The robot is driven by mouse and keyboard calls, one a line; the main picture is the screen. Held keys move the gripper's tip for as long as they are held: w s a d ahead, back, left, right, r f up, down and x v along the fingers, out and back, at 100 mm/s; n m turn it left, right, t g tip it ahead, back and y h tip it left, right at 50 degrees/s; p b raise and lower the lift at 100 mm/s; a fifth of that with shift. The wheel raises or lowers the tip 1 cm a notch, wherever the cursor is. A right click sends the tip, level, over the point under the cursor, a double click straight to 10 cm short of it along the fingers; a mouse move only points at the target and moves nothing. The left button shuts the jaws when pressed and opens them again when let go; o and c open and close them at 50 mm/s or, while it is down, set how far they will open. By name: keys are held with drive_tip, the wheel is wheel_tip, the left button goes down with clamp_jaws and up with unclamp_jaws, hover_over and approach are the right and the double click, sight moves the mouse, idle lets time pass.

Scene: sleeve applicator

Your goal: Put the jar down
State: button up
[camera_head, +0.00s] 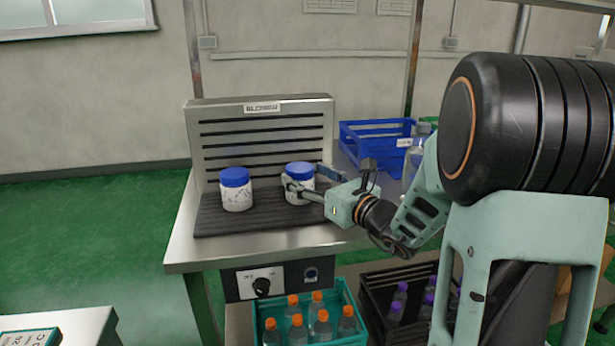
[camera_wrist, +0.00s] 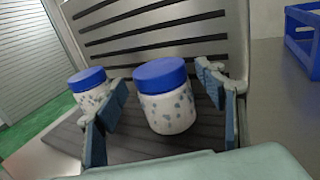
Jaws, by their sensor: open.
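Two white jars with blue lids and grey speckles stand upright on the dark ribbed mat (camera_head: 262,220) of the metal station. The right jar (camera_head: 299,195) is between the spread fingers of my gripper (camera_head: 309,188); in the wrist view this jar (camera_wrist: 166,100) shows a gap to the finger on each side. My gripper (camera_wrist: 165,110) is open. The left jar (camera_head: 236,190) stands apart, to the left of my gripper; in the wrist view this jar (camera_wrist: 88,88) is partly hidden behind the left finger.
A slotted metal back panel (camera_head: 262,140) rises behind the jars. A blue crate (camera_head: 375,135) stands to the right on the table. Below are a teal crate (camera_head: 307,335) of orange-capped bottles and a black crate (camera_head: 375,300) of purple-capped bottles. The mat's front left is clear.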

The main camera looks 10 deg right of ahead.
drive_tip(key=shift+r, duration=0.15)
drive_tip(key=shift+s+d, duration=0.15)
drive_tip(key=shift+s, duration=0.05)
drive_tip(key=p+v, duration=0.2)
drive_tip(key=v, duration=0.9)
drive_tip(key=shift+s, duration=0.3)
drive_tip(key=shift+w, duration=0.1)
